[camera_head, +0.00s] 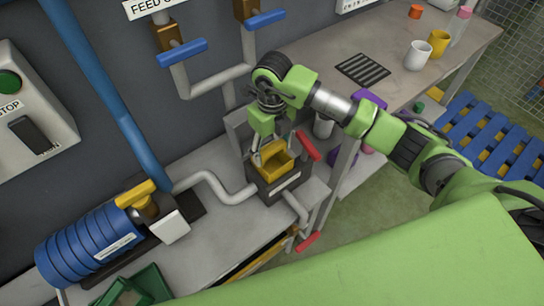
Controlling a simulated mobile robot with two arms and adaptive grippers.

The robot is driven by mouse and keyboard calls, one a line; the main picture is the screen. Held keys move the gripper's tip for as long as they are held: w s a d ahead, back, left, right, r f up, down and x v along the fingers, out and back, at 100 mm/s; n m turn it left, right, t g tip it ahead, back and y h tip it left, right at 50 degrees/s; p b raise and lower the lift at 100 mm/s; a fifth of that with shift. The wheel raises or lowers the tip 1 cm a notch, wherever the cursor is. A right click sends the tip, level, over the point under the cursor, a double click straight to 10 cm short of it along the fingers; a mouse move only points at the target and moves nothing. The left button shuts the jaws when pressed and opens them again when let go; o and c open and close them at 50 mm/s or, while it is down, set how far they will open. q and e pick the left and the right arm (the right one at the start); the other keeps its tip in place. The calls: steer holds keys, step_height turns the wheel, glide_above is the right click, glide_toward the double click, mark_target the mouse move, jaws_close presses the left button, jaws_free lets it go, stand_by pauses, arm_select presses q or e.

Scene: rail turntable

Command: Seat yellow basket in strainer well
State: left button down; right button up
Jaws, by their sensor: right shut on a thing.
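The yellow basket (276,164) is at the top opening of the dark grey strainer well (284,185), a box with a pale label on its front. The basket's upper part shows above the rim; how deep it sits is hidden. My right gripper (272,148) comes down from above and is shut on the basket. Its arm reaches in from the right side. My left gripper is not in view.
Red handles (308,146) flank the well, and a grey pipe (222,191) joins it from the left. A blue ribbed cylinder (92,243) lies at the left. Cups, including a white mug (418,55), stand on the bench at upper right.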

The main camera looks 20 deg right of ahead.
glide_above(272, 171)
step_height(272, 171, down, 4)
steer(key=shift+s+f, duration=0.15)
steer(key=shift+f, duration=0.3)
steer(key=o, duration=1.8)
steer(key=shift+f, duration=0.1)
steer(key=shift+c, duration=0.2)
steer(key=shift+r, duration=0.3)
step_height(272, 171, up, 12)
steer(key=shift+f+b, duration=0.15)
steer(key=shift+b, duration=0.55)
